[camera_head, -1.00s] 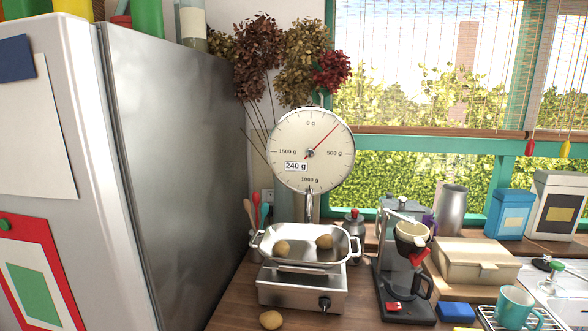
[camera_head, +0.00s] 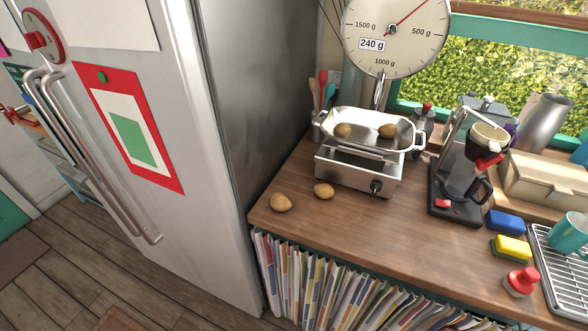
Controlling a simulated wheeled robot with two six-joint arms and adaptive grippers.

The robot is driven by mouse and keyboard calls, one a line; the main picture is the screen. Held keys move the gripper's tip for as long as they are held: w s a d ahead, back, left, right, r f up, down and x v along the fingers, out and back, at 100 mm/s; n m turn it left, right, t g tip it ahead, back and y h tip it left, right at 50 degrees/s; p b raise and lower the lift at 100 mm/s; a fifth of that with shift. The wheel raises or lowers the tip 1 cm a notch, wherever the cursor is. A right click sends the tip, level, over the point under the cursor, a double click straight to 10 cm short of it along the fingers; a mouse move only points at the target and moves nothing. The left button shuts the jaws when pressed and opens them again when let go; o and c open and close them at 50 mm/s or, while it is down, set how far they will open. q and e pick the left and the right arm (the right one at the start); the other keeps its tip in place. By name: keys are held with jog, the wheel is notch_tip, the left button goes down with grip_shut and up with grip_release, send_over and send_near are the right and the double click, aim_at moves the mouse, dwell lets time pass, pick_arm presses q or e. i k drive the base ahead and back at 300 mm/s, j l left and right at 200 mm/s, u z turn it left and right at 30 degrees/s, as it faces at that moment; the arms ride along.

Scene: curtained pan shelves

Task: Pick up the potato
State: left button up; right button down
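Two potatoes lie on the wooden counter near its left front corner: one potato (camera_head: 281,203) at the left and another potato (camera_head: 324,191) just right of it. Two more sit in the metal scale pan, a left potato (camera_head: 343,130) and a right potato (camera_head: 388,131). Neither of my grippers shows in the view.
A steel fridge (camera_head: 225,130) stands left of the counter. A coffee machine (camera_head: 465,165), sponges (camera_head: 507,248) and a dish rack (camera_head: 560,265) are on the right.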

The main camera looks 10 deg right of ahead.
aim_at(278, 201)
jog(key=i+j+z, duration=0.3)
jog(key=j, duration=0.2)
jog(key=j+z, duration=0.25)
jog(key=j, duration=0.25)
jog(key=i+j+z, duration=0.15)
jog(key=j+z, duration=0.15)
jog(key=j, duration=0.25)
jog(key=j+z, duration=0.25)
jog(key=j, duration=0.3)
